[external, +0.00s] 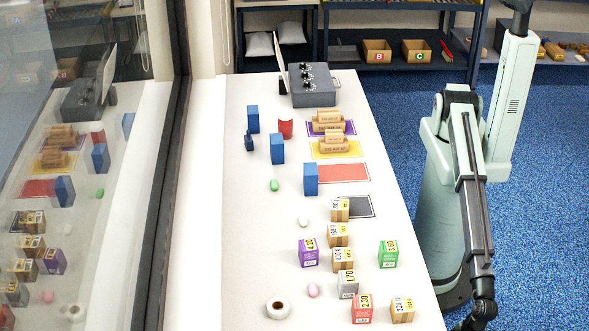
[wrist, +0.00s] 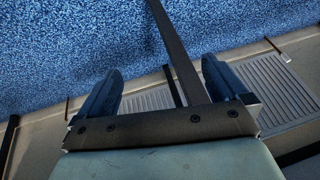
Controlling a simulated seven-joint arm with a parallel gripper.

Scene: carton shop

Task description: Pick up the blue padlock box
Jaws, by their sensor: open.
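Three plain blue boxes stand upright on the white table: a far one (external: 253,119), a middle one (external: 277,148) and a near one (external: 310,179). A smaller dark blue item (external: 249,141) stands left of the middle one. I cannot read a padlock mark on any of them. My gripper (wrist: 162,70) is open and empty in the wrist view, over the floor. In the external view my arm hangs down at the lower right, off the table's right edge and well away from the blue boxes. No blue box shows in the wrist view.
The table (external: 245,240) also bears a red can (external: 285,128), a grey case (external: 314,88), coloured mats with wooden pieces, and several small priced boxes near the front. A white tape roll (external: 278,307) lies at the front left. A glass wall borders the left side.

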